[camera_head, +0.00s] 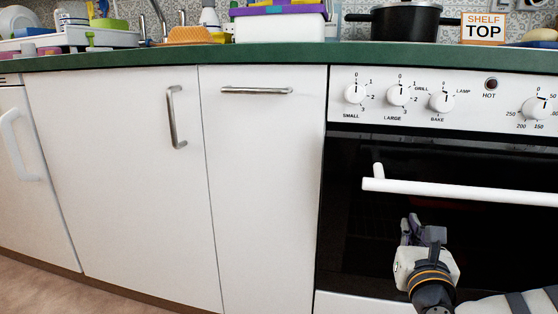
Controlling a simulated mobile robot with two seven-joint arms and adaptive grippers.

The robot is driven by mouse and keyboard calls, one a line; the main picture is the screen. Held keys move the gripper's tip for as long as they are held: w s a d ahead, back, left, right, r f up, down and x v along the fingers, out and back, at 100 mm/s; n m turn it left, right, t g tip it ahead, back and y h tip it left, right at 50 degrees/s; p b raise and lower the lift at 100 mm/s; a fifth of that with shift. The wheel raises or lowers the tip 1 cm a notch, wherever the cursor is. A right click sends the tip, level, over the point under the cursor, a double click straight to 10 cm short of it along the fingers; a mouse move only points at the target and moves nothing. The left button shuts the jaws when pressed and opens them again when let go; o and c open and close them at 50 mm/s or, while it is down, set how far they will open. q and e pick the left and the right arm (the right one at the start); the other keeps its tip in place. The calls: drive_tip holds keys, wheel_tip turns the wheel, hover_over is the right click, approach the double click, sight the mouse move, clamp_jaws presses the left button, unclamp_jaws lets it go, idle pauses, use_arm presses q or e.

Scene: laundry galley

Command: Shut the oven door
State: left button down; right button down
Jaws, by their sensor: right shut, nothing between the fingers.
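The oven door (345,230) is a black glass panel on the right, below the white control panel. It looks upright or close to it; I cannot tell whether it is fully shut or slightly ajar. Its white bar handle (460,191) runs across its upper part and leaves the picture at the right. My right gripper (412,228) is in front of the glass, below the handle and apart from it. It is shut and empty, with its fingers pointing upward. My left gripper is not in view.
White cupboard fronts with metal handles (174,117) fill the left and middle. The green worktop edge (270,57) runs above. A black pot (405,21) stands on the hob. Oven knobs (398,94) stick out above the door. Several kitchen items stand along the worktop.

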sight(399, 239)
drive_tip(key=shift+b+x, duration=1.3)
drive_tip(key=shift+x, duration=1.45)
drive_tip(key=p+v, duration=0.3)
drive_tip(key=v, duration=0.4)
drive_tip(key=shift+p, duration=0.3)
